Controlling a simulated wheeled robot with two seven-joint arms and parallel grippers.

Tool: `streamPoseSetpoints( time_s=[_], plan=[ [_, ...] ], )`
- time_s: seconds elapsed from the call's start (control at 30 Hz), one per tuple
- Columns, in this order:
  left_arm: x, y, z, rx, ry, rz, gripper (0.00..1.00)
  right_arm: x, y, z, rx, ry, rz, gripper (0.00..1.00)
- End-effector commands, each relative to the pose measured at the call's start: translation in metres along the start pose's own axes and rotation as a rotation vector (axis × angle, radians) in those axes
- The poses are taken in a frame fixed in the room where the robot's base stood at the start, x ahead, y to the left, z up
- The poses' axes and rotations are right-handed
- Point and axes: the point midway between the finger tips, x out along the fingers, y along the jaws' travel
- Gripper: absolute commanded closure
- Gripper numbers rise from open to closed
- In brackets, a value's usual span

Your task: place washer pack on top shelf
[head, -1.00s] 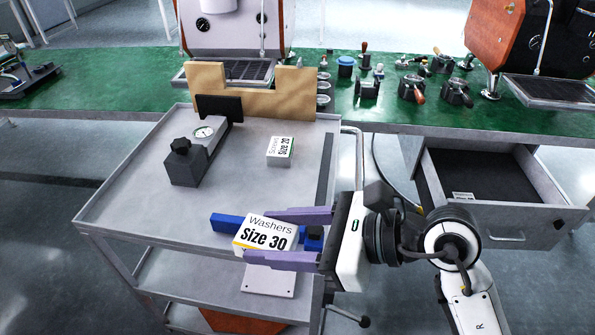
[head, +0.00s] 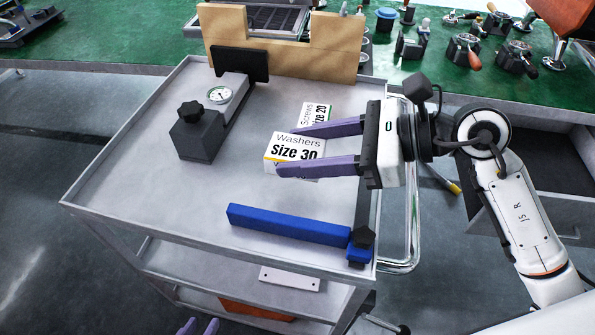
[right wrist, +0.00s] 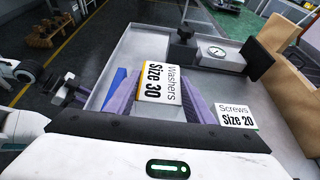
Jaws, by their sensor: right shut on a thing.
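The washer pack, a white box marked "Washers Size 30" (head: 292,148), is held over the cart's grey top shelf (head: 150,205). My right gripper (head: 302,150) is shut on it, with one purple finger on each side. The pack also shows between the fingers in the right wrist view (right wrist: 160,82). I cannot tell whether its underside touches the shelf. The "Screws Size 20" box (head: 317,113) stands just behind the pack and is partly hidden by it and a finger.
A blue bar (head: 288,225) lies along the shelf's front edge. A dark fixture with a gauge (head: 220,94) stands at the left, before a tan notched board (head: 283,66). The shelf's front left is clear. The green bench (head: 110,44) with several tools lies behind.

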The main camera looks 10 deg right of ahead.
Motion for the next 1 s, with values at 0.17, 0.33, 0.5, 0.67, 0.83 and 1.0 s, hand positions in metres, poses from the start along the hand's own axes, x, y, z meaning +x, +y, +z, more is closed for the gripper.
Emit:
streamPoseSetpoints(
  time_s=[0.17,0.33,0.5,0.67,0.83,1.0],
  plan=[
    [0.002,-0.001,-0.002,0.002,0.011,0.001,0.71,0.012,0.000,-0.026,0.004,-0.005,-0.001,0.79],
    [0.004,-0.001,-0.002,0.002,0.014,0.001,0.71,0.018,0.001,-0.042,0.003,-0.003,-0.001,0.79],
    [0.007,-0.002,0.000,0.002,0.015,0.001,0.71,0.027,0.001,-0.063,0.003,-0.003,-0.001,0.79],
    [0.007,-0.002,0.000,0.003,0.014,0.001,0.71,0.028,0.000,-0.066,-0.002,-0.003,-0.002,0.79],
    [0.008,-0.002,0.000,0.003,0.014,0.001,0.71,0.028,0.000,-0.067,-0.002,-0.003,-0.002,0.79],
    [0.009,-0.003,0.001,0.003,0.014,0.001,0.71,0.029,0.000,-0.069,-0.001,-0.002,-0.002,0.38]
  ],
)
